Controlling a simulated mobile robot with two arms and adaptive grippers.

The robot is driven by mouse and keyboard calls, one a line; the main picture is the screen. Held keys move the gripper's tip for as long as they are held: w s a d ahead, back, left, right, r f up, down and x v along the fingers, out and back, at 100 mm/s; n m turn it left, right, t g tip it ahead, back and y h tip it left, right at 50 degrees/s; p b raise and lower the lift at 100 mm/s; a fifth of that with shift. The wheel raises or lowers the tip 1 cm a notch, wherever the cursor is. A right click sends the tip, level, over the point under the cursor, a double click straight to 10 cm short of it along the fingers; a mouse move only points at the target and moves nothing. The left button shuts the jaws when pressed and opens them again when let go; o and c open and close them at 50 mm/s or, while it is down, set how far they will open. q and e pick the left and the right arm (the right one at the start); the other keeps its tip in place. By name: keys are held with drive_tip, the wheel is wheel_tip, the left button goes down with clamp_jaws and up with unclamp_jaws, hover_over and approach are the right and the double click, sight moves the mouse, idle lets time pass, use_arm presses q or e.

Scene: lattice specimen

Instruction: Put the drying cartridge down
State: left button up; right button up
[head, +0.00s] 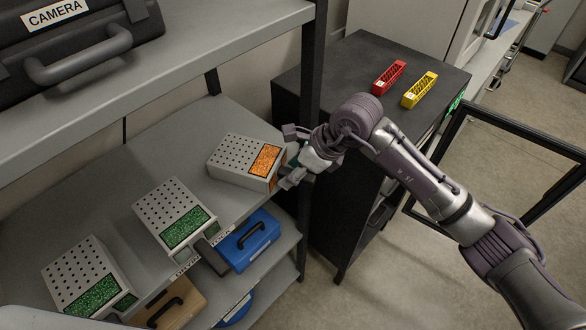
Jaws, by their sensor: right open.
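A drying cartridge (236,155) with a perforated top and an orange window sits on the grey shelf, near its right end. Two similar cartridges with green windows stand to its left, one in the middle (173,208) and one at the lower left (88,273). My right gripper (291,157) is open at the right end of the orange-window cartridge, with its fingers spread close to that end. Whether a finger touches the cartridge I cannot tell. My left gripper is not in view.
A black camera case (75,40) lies on the upper shelf. A blue case (248,238) and a tan case (170,303) are on the level below. A dark cabinet (340,75) to the right carries a red rack (389,78) and a yellow rack (420,90). A dark post (313,60) stands beside my right gripper.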

drive_tip(key=shift+r, duration=0.1)
drive_tip(key=shift+d+r, duration=0.1)
drive_tip(key=b+v, duration=0.3)
drive_tip(key=v, duration=0.8)
drive_tip(key=shift+d+r, duration=0.15)
drive_tip(key=shift+r, duration=0.15)
drive_tip(key=shift+s, duration=0.1)
